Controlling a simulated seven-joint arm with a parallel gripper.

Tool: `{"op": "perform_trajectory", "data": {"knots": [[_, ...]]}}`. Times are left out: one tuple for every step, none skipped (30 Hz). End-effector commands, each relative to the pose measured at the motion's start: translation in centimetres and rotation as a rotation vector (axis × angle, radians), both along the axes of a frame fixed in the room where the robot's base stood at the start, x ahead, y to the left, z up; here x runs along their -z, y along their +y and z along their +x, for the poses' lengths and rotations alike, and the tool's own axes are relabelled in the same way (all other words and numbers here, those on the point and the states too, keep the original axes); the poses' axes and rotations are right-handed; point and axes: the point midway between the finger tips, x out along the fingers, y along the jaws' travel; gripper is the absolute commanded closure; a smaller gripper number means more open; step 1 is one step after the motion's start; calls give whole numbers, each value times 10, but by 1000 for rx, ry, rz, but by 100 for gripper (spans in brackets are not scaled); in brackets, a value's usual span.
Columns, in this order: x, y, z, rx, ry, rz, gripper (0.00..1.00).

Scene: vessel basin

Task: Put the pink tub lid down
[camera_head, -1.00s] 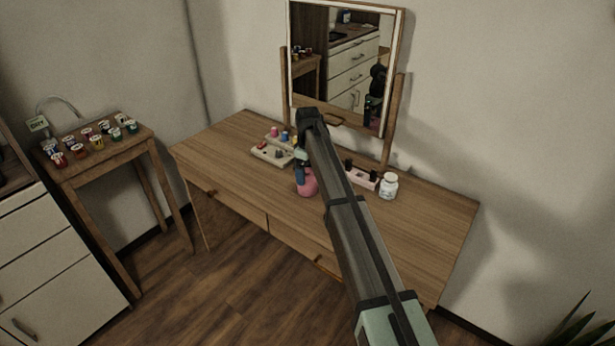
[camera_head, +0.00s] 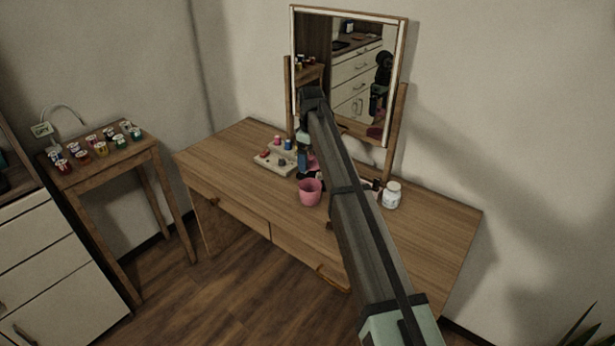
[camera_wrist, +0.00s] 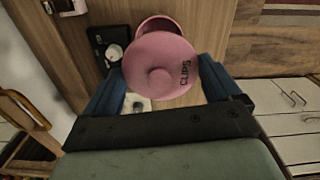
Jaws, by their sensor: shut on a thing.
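My gripper (camera_head: 304,168) is above the wooden dressing table, behind the pink tub in the head view. It is shut on the round pink tub lid (camera_wrist: 160,68). In the wrist view the lid lies between the two blue fingers, its knob and the word CLIPS facing the camera. The pink tub (camera_head: 310,193) stands upright and open on the table. In the wrist view its rim (camera_wrist: 166,20) shows partly behind the lid. My arm hides most of the lid in the head view.
A beige tray (camera_head: 262,161) with small items lies left of my gripper. A white jar (camera_head: 392,195) stands to the right, near a dark tray (camera_wrist: 99,38). The mirror (camera_head: 348,70) rises behind. The table's front right (camera_head: 425,235) is bare.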

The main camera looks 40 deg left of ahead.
Motion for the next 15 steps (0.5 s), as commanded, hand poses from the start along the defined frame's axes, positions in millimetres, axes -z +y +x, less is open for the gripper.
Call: {"op": "perform_trajectory", "data": {"knots": [[-1, -1, -5, -3, 0, 0, 39], [-1, -1, -8, -5, 0, 0, 39], [1, -2, -13, -8, 1, -1, 39], [3, -2, -18, -11, 1, -1, 39], [5, -3, -23, -15, 1, -1, 39], [10, -4, -32, -20, 1, -1, 39], [14, -5, -39, -24, 1, -1, 39], [18, -6, -46, -29, 2, -1, 39], [24, -7, -56, -36, 2, -2, 39], [27, -8, -64, -41, 2, -2, 39], [31, -9, -71, -46, 1, -1, 39], [36, -11, -81, -52, 1, -1, 39], [40, -11, -87, -57, 1, -1, 39], [43, -12, -93, -61, 0, -1, 39], [48, -12, -98, -65, 0, -1, 39]]}}
